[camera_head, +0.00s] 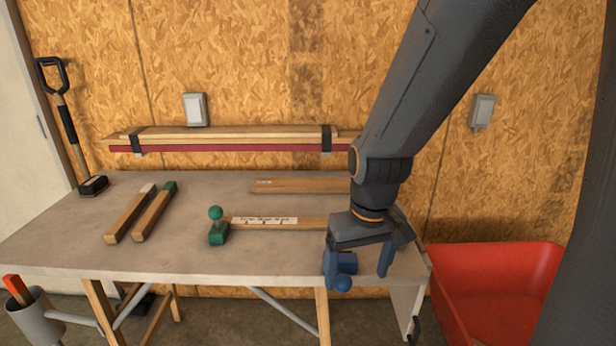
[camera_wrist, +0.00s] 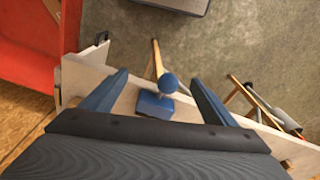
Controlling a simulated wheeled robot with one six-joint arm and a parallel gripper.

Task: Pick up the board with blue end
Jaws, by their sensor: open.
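My gripper (camera_head: 359,270) is open, pointing down over the right front part of the table. A blue block with a round blue knob (camera_head: 343,283) shows between its fingers in the head view. It also shows in the wrist view as a blue block (camera_wrist: 155,106), apart from both fingers. A labelled wooden strip (camera_head: 300,222) runs from a green knobbed block (camera_head: 218,233) rightward behind my gripper; whether it joins the blue block is hidden. A board (camera_head: 300,186) lies farther back, its right end behind my arm. No board's blue end shows clearly.
Two boards lie at the left, one with a pale end (camera_head: 130,215) and one with a green end (camera_head: 155,212). Long planks (camera_head: 230,138) hang on the wall. A red bin (camera_head: 497,262) stands right of the grey table (camera_head: 90,250).

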